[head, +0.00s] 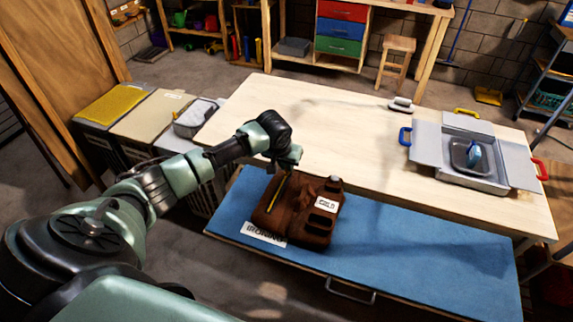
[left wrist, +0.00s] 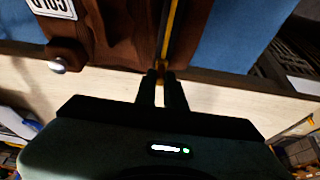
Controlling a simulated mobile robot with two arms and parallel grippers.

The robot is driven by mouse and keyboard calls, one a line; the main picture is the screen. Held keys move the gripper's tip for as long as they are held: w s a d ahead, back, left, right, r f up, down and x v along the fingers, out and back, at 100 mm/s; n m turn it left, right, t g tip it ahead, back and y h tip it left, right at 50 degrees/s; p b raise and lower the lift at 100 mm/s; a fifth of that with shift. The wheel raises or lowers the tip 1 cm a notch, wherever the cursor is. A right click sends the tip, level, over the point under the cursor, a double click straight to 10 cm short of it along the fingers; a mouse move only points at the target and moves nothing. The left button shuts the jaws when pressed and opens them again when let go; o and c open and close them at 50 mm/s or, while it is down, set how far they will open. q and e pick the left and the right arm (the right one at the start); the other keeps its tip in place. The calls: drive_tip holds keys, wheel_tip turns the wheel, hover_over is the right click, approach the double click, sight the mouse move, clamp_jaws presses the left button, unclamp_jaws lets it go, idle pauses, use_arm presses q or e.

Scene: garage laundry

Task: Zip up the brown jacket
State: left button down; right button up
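The brown jacket (head: 314,231) lies flat on the blue ironing mat, with a white label (head: 326,204) on it. A dark and yellow zipper (head: 277,196) runs along its left part and shows in the left wrist view as a yellow line (left wrist: 170,30). My left gripper (head: 288,164) is at the jacket's far edge, by the table. In the left wrist view its two fingertips (left wrist: 161,76) are close together around a small yellow zipper pull (left wrist: 161,68) at the zipper's end. The arm partly hides this spot in the head view. My right gripper is not in view.
The blue mat (head: 420,260) has free room right of the jacket. The wooden table (head: 330,130) behind is mostly bare. Bins (head: 150,118) stand at left.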

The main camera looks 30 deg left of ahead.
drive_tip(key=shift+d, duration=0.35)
use_arm(q)
drive_tip(key=shift+r, duration=0.1)
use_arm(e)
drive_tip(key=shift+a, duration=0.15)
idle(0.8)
use_arm(q)
drive_tip(key=shift+w+a+p, duration=0.1)
drive_tip(key=shift+w+p, duration=0.3)
drive_tip(key=shift+p, duration=0.1)
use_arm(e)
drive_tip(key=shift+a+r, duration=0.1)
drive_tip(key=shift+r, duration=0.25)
use_arm(q)
drive_tip(key=c, duration=1.5)
unclamp_jaws()
drive_tip(key=shift+w, duration=0.1)
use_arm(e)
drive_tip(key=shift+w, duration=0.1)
use_arm(q)
drive_tip(key=b+v, duration=0.1)
drive_tip(key=v, duration=0.6)
drive_tip(key=shift+r+b, duration=0.3)
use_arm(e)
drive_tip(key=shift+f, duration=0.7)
use_arm(q)
drive_tip(key=shift+s, duration=0.25)
